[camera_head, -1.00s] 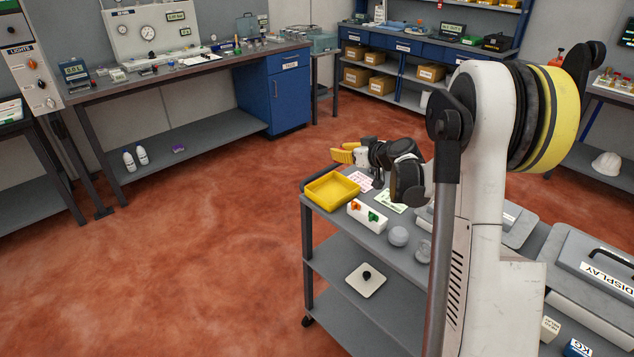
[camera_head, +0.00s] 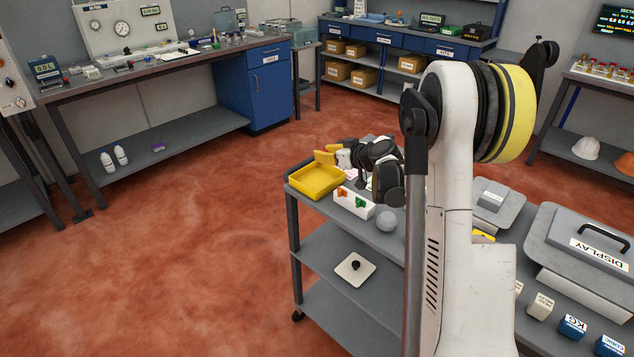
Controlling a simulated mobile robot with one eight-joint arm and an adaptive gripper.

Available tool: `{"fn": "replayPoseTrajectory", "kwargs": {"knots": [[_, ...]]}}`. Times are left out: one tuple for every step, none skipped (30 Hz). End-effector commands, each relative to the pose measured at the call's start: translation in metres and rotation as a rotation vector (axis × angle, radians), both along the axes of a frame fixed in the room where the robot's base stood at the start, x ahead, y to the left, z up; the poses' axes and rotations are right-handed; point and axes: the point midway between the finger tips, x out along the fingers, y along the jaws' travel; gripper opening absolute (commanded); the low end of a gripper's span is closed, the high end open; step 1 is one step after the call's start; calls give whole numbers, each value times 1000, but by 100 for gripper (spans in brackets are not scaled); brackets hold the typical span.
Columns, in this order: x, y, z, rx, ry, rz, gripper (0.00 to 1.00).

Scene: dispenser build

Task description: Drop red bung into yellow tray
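The yellow tray (camera_head: 341,187) lies on the top of the grey cart at its far left corner and looks empty from here. My gripper (camera_head: 325,157), with yellow fingers, points left just above and behind the tray's back edge. Its fingers are too small to tell whether they are open or shut, or hold anything. I cannot make out the red bung for sure. A white block (camera_head: 363,209) beside the tray carries an orange-red piece (camera_head: 341,194) and a green piece (camera_head: 359,202).
A grey ball-shaped object (camera_head: 387,221) stands right of the white block. My upright arm hides the cart's middle. A large grey box labelled DISPLAY (camera_head: 590,235) and small labelled blocks (camera_head: 572,326) are at right. The cart's lower shelf holds a white plate (camera_head: 347,271) with a black knob.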

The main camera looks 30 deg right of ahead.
Motion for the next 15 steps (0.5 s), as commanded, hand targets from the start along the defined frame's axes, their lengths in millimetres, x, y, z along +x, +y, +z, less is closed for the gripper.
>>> {"fn": "replayPoseTrajectory", "kwargs": {"knots": [[0, 0, 0, 0, 0, 0, 27], [0, 0, 0, 0, 0, 0, 36], [0, 0, 0, 0, 0, 0, 45], [0, 0, 0, 0, 0, 0, 45], [0, 0, 0, 0, 0, 0, 45], [0, 0, 0, 0, 0, 0, 45], [0, 0, 0, 0, 0, 0, 45], [0, 0, 0, 0, 0, 0, 45], [0, 0, 0, 0, 0, 0, 45], [0, 0, 0, 0, 0, 0, 45], [0, 0, 0, 0, 0, 0, 45], [-1, 0, 1, 0, 0, 0, 45], [-2, -1, 1, 0, 0, -1, 45], [-4, -1, 2, 0, 0, -1, 45], [-7, -2, 4, 0, 0, -2, 45]]}}
